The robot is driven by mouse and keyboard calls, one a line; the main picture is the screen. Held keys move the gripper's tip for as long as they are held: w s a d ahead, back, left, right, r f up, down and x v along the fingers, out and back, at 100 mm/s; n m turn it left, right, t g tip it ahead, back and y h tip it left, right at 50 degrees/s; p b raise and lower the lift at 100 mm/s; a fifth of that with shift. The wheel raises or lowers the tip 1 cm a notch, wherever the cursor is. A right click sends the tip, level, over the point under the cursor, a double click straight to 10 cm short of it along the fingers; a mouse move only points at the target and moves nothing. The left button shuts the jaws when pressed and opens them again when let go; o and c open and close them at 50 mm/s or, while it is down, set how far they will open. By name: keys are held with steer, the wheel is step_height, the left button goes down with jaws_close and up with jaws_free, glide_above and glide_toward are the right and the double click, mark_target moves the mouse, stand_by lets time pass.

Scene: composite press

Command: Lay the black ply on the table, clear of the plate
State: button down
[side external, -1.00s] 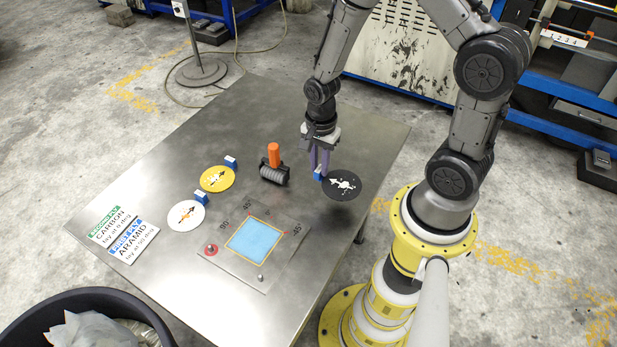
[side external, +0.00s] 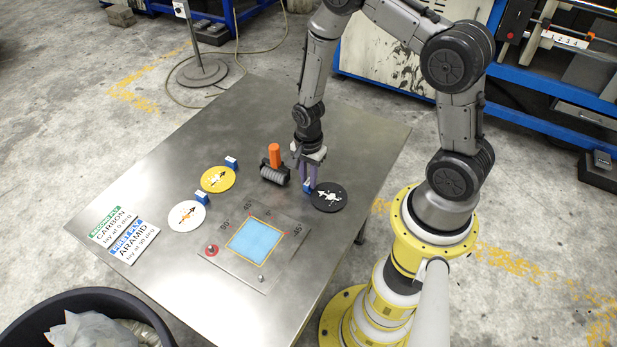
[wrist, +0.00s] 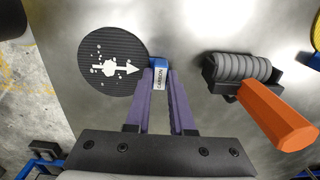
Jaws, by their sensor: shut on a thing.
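The black ply (side external: 329,197) is a round disc with a white arrow and specks and a blue tab on its edge. It is low at the table's right side, to the right of the plate (side external: 213,262) and apart from it in the picture. My gripper (side external: 306,184) is shut on the blue tab, and the black ply (wrist: 112,62) sticks out to the left in the wrist view. The tab (wrist: 159,64) carries a white label reading CARBON. I cannot tell for certain whether the disc touches the table. The plate bears a blue square (side external: 255,240) and angle marks.
A roller with an orange handle (side external: 275,155) stands left of my gripper. A yellow disc (side external: 218,179) and a white disc (side external: 187,215), both with blue tabs, lie farther left. Two instruction cards (side external: 113,225) lie at the left edge. The table's far part is clear.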

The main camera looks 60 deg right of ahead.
steer(key=shift+f, duration=0.1)
steer(key=c, duration=0.8)
jaws_free()
step_height(320, 180, up, 20)
steer(key=a+n+t, duration=0.1)
steer(key=n, duration=0.3)
steer(key=s+a+r+n+t, duration=0.1)
steer(key=s+r+n, duration=0.3)
steer(key=s+r, duration=0.1)
steer(key=s+a+r+n+t, duration=0.2)
steer(key=s+r+n, duration=0.3)
steer(key=s+a+r+n+t, duration=0.1)
steer(key=s+a+r+n, duration=0.1)
steer(key=s+r+n, duration=0.3)
steer(key=shift+s+t, duration=0.3)
steer(key=shift+s, duration=0.15)
